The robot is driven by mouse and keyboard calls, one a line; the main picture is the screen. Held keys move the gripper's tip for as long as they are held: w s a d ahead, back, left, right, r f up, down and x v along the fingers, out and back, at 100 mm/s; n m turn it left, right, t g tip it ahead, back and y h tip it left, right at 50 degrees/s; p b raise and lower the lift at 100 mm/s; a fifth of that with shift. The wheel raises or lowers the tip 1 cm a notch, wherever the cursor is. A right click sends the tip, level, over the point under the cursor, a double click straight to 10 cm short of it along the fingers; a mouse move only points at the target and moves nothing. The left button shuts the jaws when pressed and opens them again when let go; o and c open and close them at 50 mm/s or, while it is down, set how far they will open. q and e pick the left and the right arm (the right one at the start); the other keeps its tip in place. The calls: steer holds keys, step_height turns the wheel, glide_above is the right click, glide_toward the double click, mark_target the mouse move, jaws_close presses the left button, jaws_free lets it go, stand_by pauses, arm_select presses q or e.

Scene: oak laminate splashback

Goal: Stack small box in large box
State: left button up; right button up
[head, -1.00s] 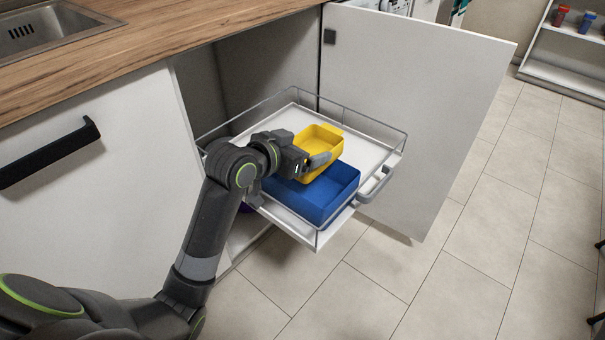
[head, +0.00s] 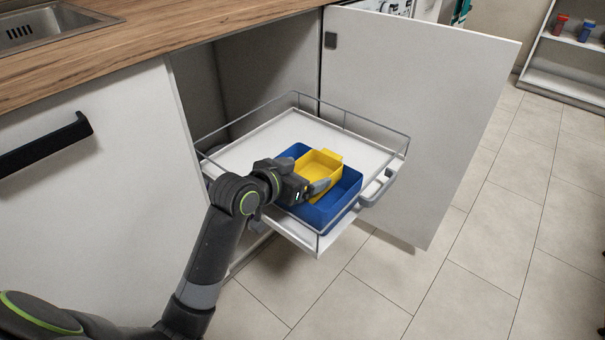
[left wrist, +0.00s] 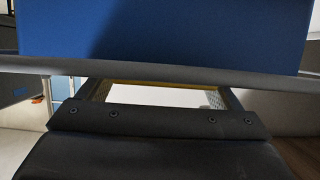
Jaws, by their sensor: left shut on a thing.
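The small yellow box (head: 318,164) is inside the outline of the large blue box (head: 336,208) in the head view. Blue shows on its left, front and right sides. I cannot tell whether it rests on the blue box's floor or hangs just above it. My left gripper (head: 311,188) reaches in from the left and is shut on the yellow box's near wall. In the left wrist view a blue wall (left wrist: 165,35) fills the top, with a thin yellow edge below it. My right gripper is not in view.
The boxes are on a white pull-out shelf (head: 262,150) with a wire rail (head: 372,121) around it. The open cabinet door (head: 420,120) stands to the right. The shelf's back left part is bare. A wooden counter (head: 150,35) lies above left.

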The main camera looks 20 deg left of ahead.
arm_select(q)
steer(key=o, duration=0.8)
steer(key=shift+f, duration=0.1)
